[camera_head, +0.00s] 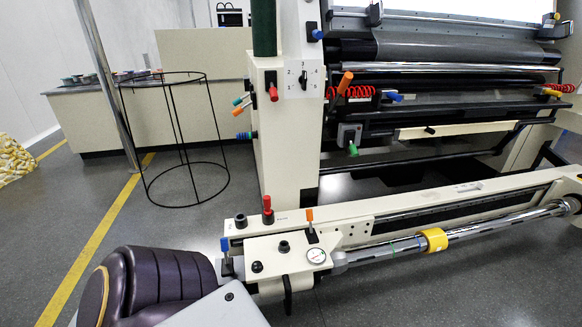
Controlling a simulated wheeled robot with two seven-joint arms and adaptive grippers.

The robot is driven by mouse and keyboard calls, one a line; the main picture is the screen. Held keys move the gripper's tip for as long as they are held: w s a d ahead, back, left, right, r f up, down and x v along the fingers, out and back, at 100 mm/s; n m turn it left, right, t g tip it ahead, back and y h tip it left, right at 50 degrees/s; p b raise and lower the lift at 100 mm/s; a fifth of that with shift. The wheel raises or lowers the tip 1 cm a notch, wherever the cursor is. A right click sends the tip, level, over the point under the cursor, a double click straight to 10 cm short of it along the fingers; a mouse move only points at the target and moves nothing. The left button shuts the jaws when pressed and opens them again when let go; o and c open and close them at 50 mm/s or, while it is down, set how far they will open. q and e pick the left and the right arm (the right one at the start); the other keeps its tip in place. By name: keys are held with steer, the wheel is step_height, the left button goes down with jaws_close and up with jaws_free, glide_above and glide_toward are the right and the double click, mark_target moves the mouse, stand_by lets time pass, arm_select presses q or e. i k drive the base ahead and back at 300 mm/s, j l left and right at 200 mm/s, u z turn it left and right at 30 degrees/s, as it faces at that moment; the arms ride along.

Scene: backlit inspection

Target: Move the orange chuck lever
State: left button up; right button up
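A small orange lever (310,215) stands nearly upright on the cream end block (277,252) that holds the near end of the long metal shaft (395,247). A round white gauge (316,255) sits just below it. A larger orange handle (345,83) leans to the right on the machine frame, higher up. The picture alone does not settle which of the two is the chuck lever. Neither of my grippers is in view, and nothing touches either orange lever.
Red (267,205) and blue (224,244) knobs stand near the small lever. A yellow collar (434,240) rings the shaft. A dark purple ribbed form (165,285) fills the lower left. A black wire stand (185,205) stands on open floor behind.

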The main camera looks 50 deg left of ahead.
mark_target(309, 213)
steer(key=i+l+u, duration=0.1)
steer(key=u, duration=0.35)
steer(key=i+l+u, duration=0.15)
steer(key=u, duration=0.3)
steer(key=i+l+u, duration=0.1)
steer(key=u, duration=0.35)
steer(key=l+u, duration=0.3)
steer(key=u, duration=0.15)
steer(key=i+l+u, duration=0.1)
steer(key=l+u, duration=0.15)
steer(key=u, duration=0.2)
steer(key=l+u, duration=0.2)
steer(key=u, duration=0.3)
steer(key=l+u, duration=0.25)
steer(key=u, duration=0.2)
steer(key=k+j, duration=0.05)
